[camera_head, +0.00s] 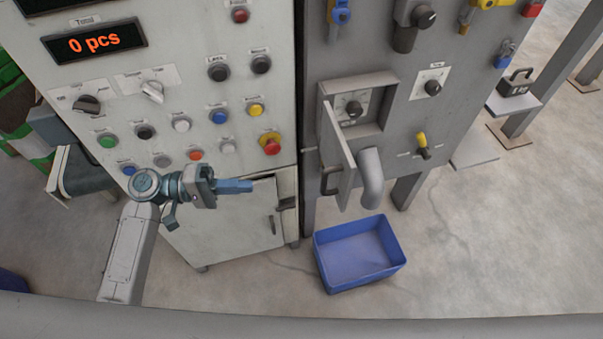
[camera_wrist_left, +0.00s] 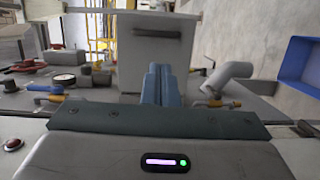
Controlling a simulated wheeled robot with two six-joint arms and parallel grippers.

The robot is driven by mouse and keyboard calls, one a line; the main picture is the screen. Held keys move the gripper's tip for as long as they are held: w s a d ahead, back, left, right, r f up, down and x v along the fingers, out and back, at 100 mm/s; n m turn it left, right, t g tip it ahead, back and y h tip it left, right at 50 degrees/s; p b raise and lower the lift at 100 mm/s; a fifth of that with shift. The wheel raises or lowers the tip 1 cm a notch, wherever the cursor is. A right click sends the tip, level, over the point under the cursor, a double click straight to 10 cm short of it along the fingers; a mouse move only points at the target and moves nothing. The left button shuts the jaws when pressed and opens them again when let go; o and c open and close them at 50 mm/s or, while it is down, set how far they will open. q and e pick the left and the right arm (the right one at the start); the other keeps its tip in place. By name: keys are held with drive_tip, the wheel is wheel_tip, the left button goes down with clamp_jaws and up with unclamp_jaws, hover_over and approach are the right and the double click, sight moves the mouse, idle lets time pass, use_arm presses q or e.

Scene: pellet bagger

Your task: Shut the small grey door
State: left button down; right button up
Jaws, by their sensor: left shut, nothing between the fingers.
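The small grey door (camera_head: 340,152) stands open, swung out from a recessed box (camera_head: 378,92) in the grey cabinet front. Its dark handle (camera_head: 330,180) is on the outer face, low down. Inside the box is a dark knob (camera_head: 354,108). In the left wrist view the door (camera_wrist_left: 132,62) stands ahead of the fingers, with its handle (camera_wrist_left: 157,32) showing. My left gripper (camera_head: 250,186) is shut and empty, left of the door and apart from it, in front of the cream cabinet. Its blue fingers (camera_wrist_left: 161,84) are together in the left wrist view. My right gripper is not in view.
A grey bent spout (camera_head: 370,178) sticks out just right of the door. A blue bin (camera_head: 358,250) stands on the floor below. The cream panel (camera_head: 205,40) has several buttons, including a red one (camera_head: 270,143). A yellow-handled valve (camera_head: 422,145) is to the right.

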use_arm(q)
drive_tip(key=w+d+p, duration=0.1)
drive_tip(key=d+p, duration=0.4)
drive_tip(key=d, duration=0.9)
drive_tip(key=shift+p, duration=0.3)
drive_tip(key=shift+w+r, duration=0.1)
